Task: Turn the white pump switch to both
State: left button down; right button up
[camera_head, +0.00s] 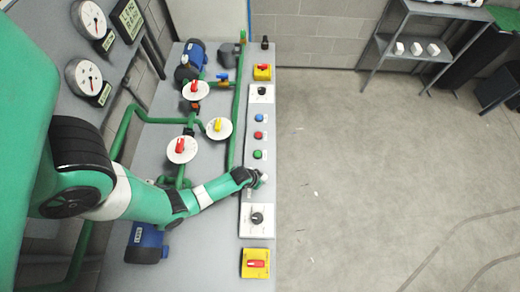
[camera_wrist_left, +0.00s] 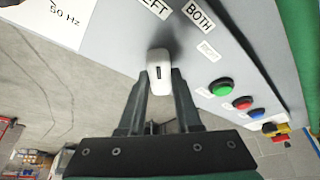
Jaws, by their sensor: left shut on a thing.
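The white pump switch (camera_wrist_left: 160,58) is a small white knob with a dark mark on its face. It sits on the grey panel below the LEFT label (camera_wrist_left: 154,6) and the BOTH label (camera_wrist_left: 199,16) in the left wrist view. My left gripper (camera_head: 256,178) is at the panel strip. Its two dark fingers are shut on the switch, one on each side, in the left wrist view. In the head view the switch (camera_head: 263,178) is small and partly hidden by the gripper. Its exact setting is unclear. My right gripper is not in view.
Green (camera_head: 257,154), red (camera_head: 258,135) and blue (camera_head: 259,118) buttons line the panel beyond the switch. A black dial (camera_head: 257,218) and a red switch on yellow (camera_head: 257,264) lie nearer. Valves on white discs (camera_head: 183,157) and green pipes stand left. The floor right is open.

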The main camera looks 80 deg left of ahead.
pick_arm(q)
jog(key=shift+m, duration=0.3)
jog(key=shift+a+m+h, duration=0.1)
jog(key=shift+m+h, duration=0.4)
jog(key=shift+m, duration=0.3)
jog(key=m+h, duration=0.1)
jog(key=m, duration=0.3)
jog(key=shift+a+t, duration=0.1)
jog(key=shift+t, duration=0.3)
jog(key=shift+m+h+p, duration=0.4)
jog(key=shift+m+h, duration=0.2)
jog(key=shift+m, duration=0.6)
jog(key=c, duration=0.6)
grip_release()
jog(key=shift+r, duration=0.1)
